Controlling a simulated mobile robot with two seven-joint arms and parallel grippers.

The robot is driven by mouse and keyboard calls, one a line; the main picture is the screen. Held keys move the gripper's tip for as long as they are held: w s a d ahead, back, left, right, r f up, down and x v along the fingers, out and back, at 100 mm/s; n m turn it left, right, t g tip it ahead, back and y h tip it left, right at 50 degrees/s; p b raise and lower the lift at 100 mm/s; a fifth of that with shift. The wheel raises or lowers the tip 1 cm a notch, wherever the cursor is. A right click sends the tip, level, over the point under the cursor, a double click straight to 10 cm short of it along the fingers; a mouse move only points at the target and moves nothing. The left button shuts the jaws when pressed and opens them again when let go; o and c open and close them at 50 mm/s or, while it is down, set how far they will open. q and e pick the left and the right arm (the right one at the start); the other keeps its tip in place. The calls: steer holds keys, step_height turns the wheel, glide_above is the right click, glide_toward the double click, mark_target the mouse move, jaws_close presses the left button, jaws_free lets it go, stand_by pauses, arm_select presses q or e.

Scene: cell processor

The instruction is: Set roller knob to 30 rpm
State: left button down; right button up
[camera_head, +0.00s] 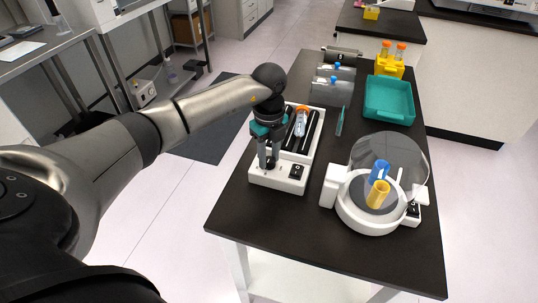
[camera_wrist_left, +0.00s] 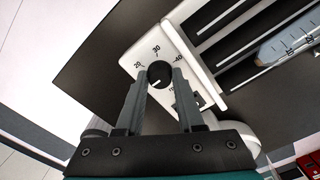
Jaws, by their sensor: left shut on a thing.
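The roller device (camera_head: 289,180) is a white box with black rollers at the near left of the dark table. Its round black roller knob (camera_wrist_left: 159,71) sits on the white panel, with the printed numbers 20, 30 and 40 around it. A small pale mark shows on the knob's lower edge; which number it indicates is unclear. My left gripper (camera_head: 268,166) points down over the panel. In the left wrist view its fingers (camera_wrist_left: 159,78) are shut on the knob, one on each side. In the head view the gripper hides the knob. My right gripper is not in view.
A tube with an orange cap (camera_head: 301,123) lies on the rollers. A dark switch (camera_head: 296,172) is beside the gripper. A white centrifuge (camera_head: 361,217) with a raised clear lid stands at right. A teal tray (camera_head: 389,99) and yellow rack (camera_head: 390,69) are farther back.

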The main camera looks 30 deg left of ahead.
arm_select(q)
steer(key=shift+m, duration=0.3)
steer(key=shift+r+m, duration=0.1)
steer(key=shift+m, duration=0.8)
steer(key=m, duration=0.3)
steer(key=shift+m+p, duration=0.3)
steer(key=shift+p, duration=0.1)
steer(key=m, duration=0.3)
steer(key=shift+m, duration=0.3)
steer(key=m, duration=0.3)
steer(key=shift+m, duration=0.3)
steer(key=m, duration=0.5)
steer(key=shift+b, duration=0.35)
steer(key=shift+m+b, duration=0.4)
steer(key=shift+m, duration=2.4)
